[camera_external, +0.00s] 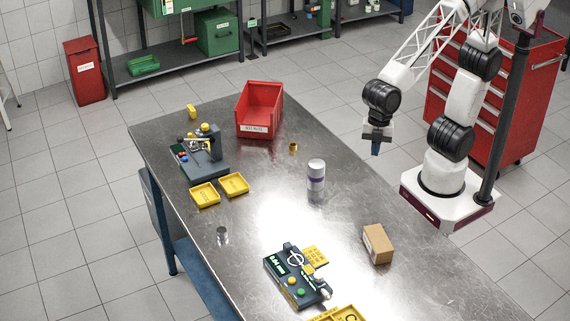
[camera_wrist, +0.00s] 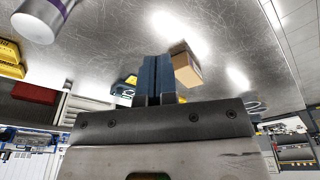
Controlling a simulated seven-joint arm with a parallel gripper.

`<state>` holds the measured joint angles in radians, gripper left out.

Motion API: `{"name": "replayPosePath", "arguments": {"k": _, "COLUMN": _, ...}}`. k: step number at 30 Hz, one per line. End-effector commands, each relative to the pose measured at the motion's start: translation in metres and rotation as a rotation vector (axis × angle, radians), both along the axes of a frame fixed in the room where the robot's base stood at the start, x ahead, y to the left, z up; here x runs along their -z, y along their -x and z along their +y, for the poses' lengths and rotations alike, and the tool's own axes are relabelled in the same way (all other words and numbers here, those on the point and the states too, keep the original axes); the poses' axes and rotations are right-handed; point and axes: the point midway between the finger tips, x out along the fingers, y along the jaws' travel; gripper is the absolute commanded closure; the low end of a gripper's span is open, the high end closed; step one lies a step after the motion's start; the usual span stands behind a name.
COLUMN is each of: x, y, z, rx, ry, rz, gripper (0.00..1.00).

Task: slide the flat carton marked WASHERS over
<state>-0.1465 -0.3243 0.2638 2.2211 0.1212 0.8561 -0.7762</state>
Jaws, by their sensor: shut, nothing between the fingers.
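A small brown cardboard carton (camera_external: 378,244) lies on the metal table near its right edge, in the external view. A pale label shows on its left side, but the print is too small to read. The carton also shows in the wrist view (camera_wrist: 185,63), just right of the fingers. My gripper (camera_external: 376,150) is shut and empty, fingers pointing down, above the table's right edge and well behind the carton in the external view. Its closed blue fingers also show in the wrist view (camera_wrist: 156,75). I cannot tell any contact with the carton there; the external view shows them apart.
A dark fixture (camera_external: 297,277) with coloured knobs lies to the front left. A red bin (camera_external: 260,108) and yellow trays (camera_external: 234,184) are farther back. Bare metal surrounds the carton.

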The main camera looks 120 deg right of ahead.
Motion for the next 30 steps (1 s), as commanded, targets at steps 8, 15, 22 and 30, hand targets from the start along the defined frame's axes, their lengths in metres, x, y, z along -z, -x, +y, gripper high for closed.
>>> {"name": "replayPosePath", "arguments": {"k": 8, "x": 0.038, "y": -0.059, "z": 0.045, "rx": -0.292, "ry": -0.003, "rz": 0.013, "gripper": 1.0}}
{"name": "replayPosePath", "arguments": {"k": 15, "x": 0.078, "y": -0.102, "z": 0.086, "rx": -0.535, "ry": -0.01, "rz": 0.013, "gripper": 1.0}}
{"name": "replayPosePath", "arguments": {"k": 22, "x": 0.105, "y": -0.125, "z": 0.112, "rx": -0.686, "ry": -0.016, "rz": 0.009, "gripper": 1.0}}
{"name": "replayPosePath", "arguments": {"k": 30, "x": 0.112, "y": -0.13, "z": 0.118, "rx": -0.725, "ry": -0.018, "rz": 0.007, "gripper": 1.0}}
